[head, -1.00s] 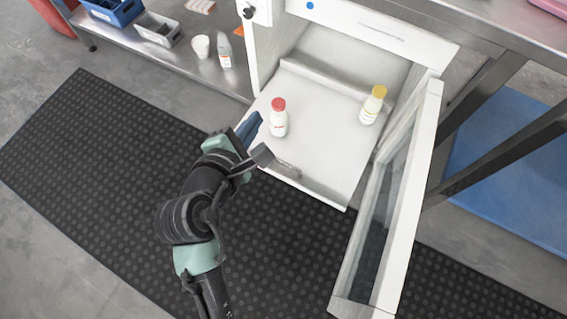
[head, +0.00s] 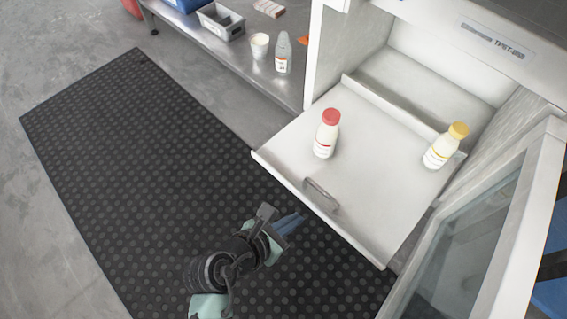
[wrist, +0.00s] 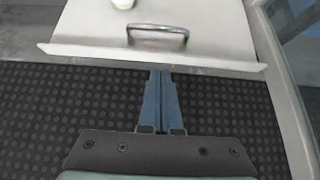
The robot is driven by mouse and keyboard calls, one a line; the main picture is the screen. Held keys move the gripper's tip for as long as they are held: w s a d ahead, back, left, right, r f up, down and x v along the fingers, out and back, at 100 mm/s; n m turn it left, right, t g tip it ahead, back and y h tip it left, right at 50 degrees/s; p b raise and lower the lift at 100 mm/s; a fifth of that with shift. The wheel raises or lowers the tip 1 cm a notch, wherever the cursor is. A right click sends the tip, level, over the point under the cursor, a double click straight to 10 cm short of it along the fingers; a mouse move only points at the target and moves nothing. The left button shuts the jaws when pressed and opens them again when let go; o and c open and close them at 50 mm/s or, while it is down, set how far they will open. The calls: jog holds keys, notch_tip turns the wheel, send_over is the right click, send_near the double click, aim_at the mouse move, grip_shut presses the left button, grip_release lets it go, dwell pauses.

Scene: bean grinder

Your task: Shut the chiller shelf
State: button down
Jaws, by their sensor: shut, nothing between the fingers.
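The chiller shelf (head: 372,185) is a pale pull-out tray, slid out of the white chiller cabinet (head: 345,45). Its grey bar handle (head: 321,194) stands near its front edge. A red-capped bottle (head: 325,135) and a yellow-capped bottle (head: 444,147) stand upright on it. My gripper (head: 298,219) is shut and empty, in front of the shelf's front edge. In the wrist view my gripper's blue fingers (wrist: 160,75) are together and point at the shelf's front lip (wrist: 150,58), just below the handle (wrist: 158,31). Whether they touch the lip, I cannot tell.
The glass-paned chiller door (head: 490,240) stands open to the right of the shelf. A metal bench at the back left holds a white cup (head: 259,45), a clear bottle (head: 283,54) and a grey bin (head: 221,22). A black studded mat (head: 130,170) covers open floor at left.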

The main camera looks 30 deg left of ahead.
jog(key=w+d+f+b, duration=0.1)
jog(key=w+d+b, duration=0.1)
jog(key=w+b, duration=0.2)
jog(key=shift+w+f+b, duration=0.35)
jog(key=shift+w+b, duration=0.05)
jog(key=shift+w, duration=0.95)
jog(key=shift+w+d, duration=0.1)
